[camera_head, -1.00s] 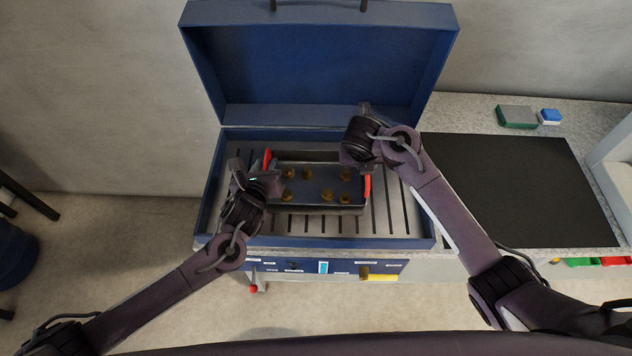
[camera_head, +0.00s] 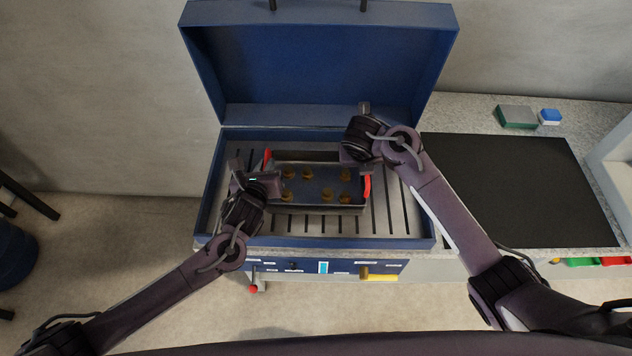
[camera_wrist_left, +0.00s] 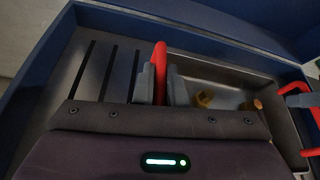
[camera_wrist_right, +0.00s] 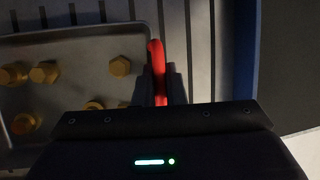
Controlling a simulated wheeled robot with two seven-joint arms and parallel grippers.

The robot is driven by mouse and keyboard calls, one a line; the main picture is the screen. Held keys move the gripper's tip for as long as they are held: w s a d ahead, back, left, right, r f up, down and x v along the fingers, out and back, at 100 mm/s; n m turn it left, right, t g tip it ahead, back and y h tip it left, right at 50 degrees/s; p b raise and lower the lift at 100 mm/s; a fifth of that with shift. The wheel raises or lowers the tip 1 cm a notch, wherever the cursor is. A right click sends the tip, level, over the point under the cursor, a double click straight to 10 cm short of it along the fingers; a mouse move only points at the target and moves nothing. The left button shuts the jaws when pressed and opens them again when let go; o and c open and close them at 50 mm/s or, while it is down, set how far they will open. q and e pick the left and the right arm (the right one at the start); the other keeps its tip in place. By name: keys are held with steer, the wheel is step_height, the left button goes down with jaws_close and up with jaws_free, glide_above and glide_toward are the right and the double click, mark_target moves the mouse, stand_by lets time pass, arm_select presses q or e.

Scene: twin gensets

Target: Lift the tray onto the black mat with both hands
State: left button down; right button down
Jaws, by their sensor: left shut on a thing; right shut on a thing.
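The grey metal tray (camera_head: 316,206) is inside the open blue case, on or just above its slotted floor; I cannot tell which. Several brass bolts (camera_head: 327,195) are in it. My left gripper (camera_head: 262,176) is shut on the tray's left red handle (camera_head: 267,156); the fingers clasp it in the left wrist view (camera_wrist_left: 160,85). My right gripper (camera_head: 364,168) is shut on the right red handle (camera_head: 367,188), also seen clasped in the right wrist view (camera_wrist_right: 160,85). The black mat (camera_head: 520,190) lies bare on the counter to the right.
The blue case (camera_head: 320,70) has its lid raised behind the tray and walls around it. A green-and-grey block (camera_head: 516,116) and a blue block (camera_head: 550,116) lie behind the mat. A white object (camera_head: 614,165) stands at the far right.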

stand_by(0.7)
